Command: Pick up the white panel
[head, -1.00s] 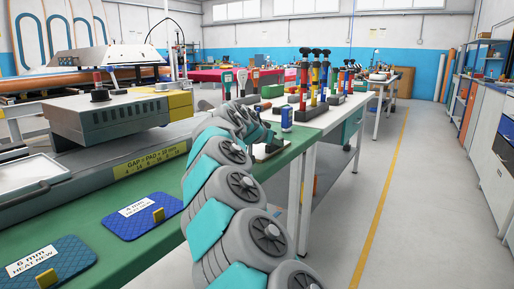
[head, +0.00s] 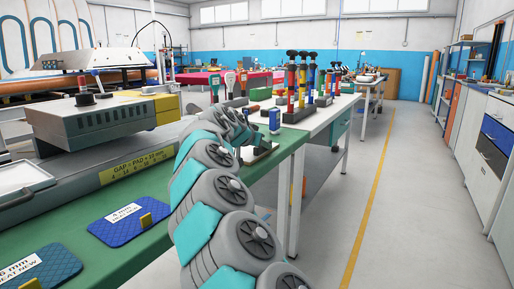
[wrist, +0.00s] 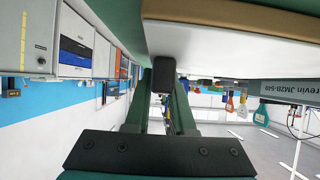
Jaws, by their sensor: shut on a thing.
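The white panel (wrist: 235,42) fills the upper right of the wrist view as a pale flat slab with a tan edge. In the head view my gripper (head: 256,137) is at the far end of my arm, over the green bench, mostly hidden by my arm links. A small pale flat patch shows beside it there; I cannot tell whether this is the panel.
The green bench (head: 152,247) carries blue pads (head: 128,218) and a grey heat press (head: 95,120). Coloured pumps (head: 302,85) stand on a white bench behind. The floor at right (head: 410,220) is clear.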

